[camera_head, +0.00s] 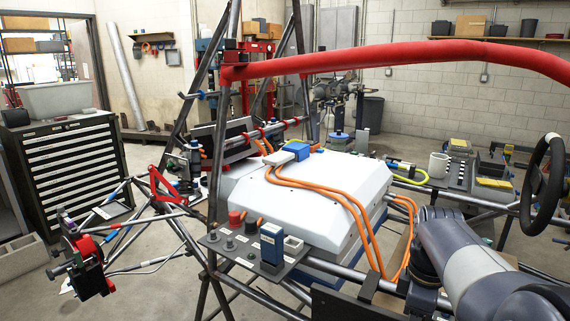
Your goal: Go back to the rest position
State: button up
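My arm (478,262), grey and dark blue, reaches in from the lower right corner. It is bent, with its upper joint beside the right side of the white box. I cannot make out my gripper or its fingertips; that end of the arm is hidden or outside the picture. The arm is close to the orange cables (374,250) and the front tube of the chassis. I see nothing held.
A white box (300,212) fills the chassis middle. A red tube (400,58) crosses above. A small black plate (228,252) with knobs is at the front. Open floor lies left.

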notch_tip(320, 180, up, 11)
jog(key=p, duration=0.3)
notch_tip(320, 180, down, 11)
jog(key=b, duration=0.3)
jog(key=shift+f, duration=0.2)
notch_tip(320, 180, up, 3)
jog(key=shift+r+p, duration=0.1)
jog(key=shift+p, duration=0.9)
jog(key=s+a+r+p, duration=0.1)
jog(key=s+a, duration=0.2)
jog(key=s, duration=0.3)
jog(key=s+a+r+p, duration=0.1)
jog(key=s+a+p, duration=0.1)
jog(key=s+a, duration=0.2)
jog(key=shift+s+a+r+n+p, duration=0.15)
jog(key=shift+s+n+p, duration=0.2)
jog(key=shift+s, duration=0.6)
